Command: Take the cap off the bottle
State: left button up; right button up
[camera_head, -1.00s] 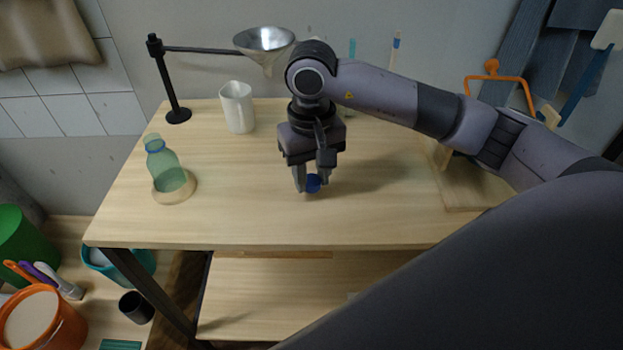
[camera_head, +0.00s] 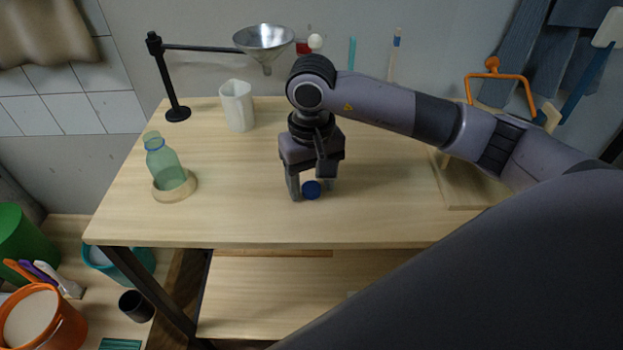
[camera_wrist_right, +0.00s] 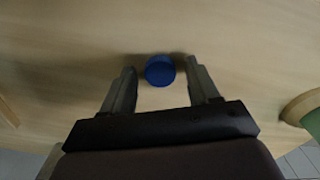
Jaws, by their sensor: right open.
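The green translucent bottle (camera_head: 164,163) stands uncapped, its neck open, in a round wooden ring holder (camera_head: 176,188) at the left of the table. The blue cap (camera_head: 312,190) lies on the tabletop, apart from the bottle. My right gripper (camera_head: 311,188) is over the cap with its fingers open. My left gripper is not in view.
A white mug (camera_head: 237,106) and a funnel (camera_head: 264,42) on a black stand (camera_head: 169,82) are at the back. A wooden board (camera_head: 462,185) lies at the right. The front middle of the tabletop is clear.

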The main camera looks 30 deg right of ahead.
aim_at(311, 187)
jog(key=shift+r, duration=0.3)
notch_tip(311, 187, up, 12)
jog(key=shift+f, duration=0.15)
